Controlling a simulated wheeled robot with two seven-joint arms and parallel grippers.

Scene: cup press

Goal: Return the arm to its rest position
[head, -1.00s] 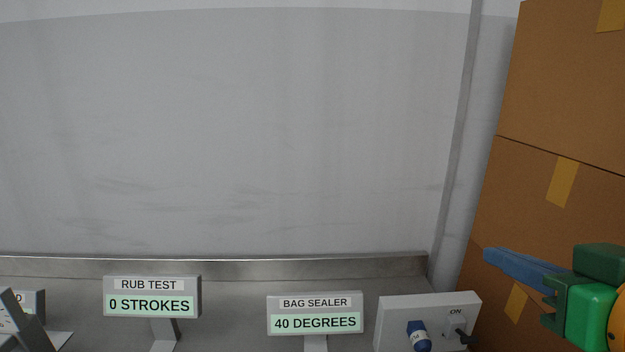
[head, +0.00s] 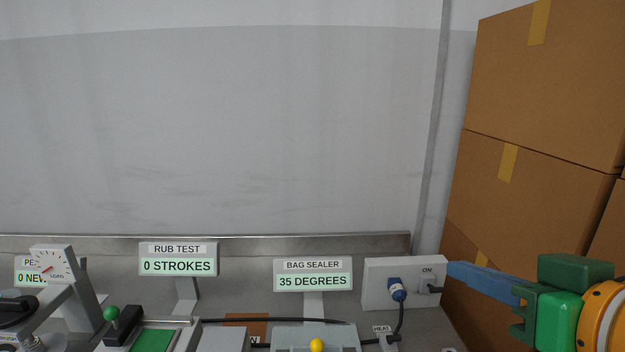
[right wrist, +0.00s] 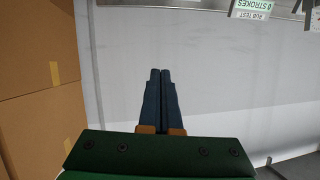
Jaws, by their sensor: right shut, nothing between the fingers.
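My right gripper (head: 452,272) is at the right of the head view, with blue fingers and a green body. It points left, in front of the cardboard boxes and beside the wall socket panel. In the right wrist view the two blue fingers (right wrist: 162,75) lie together with nothing between them. My left gripper is not in view.
Stacked cardboard boxes (head: 540,95) stand at the right. On the bench are the rub test display (head: 178,258), the bag sealer display (head: 313,274) reading 35 degrees, a socket panel (head: 378,288) with a blue plug, and a dial gauge (head: 52,265). The grey wall behind is bare.

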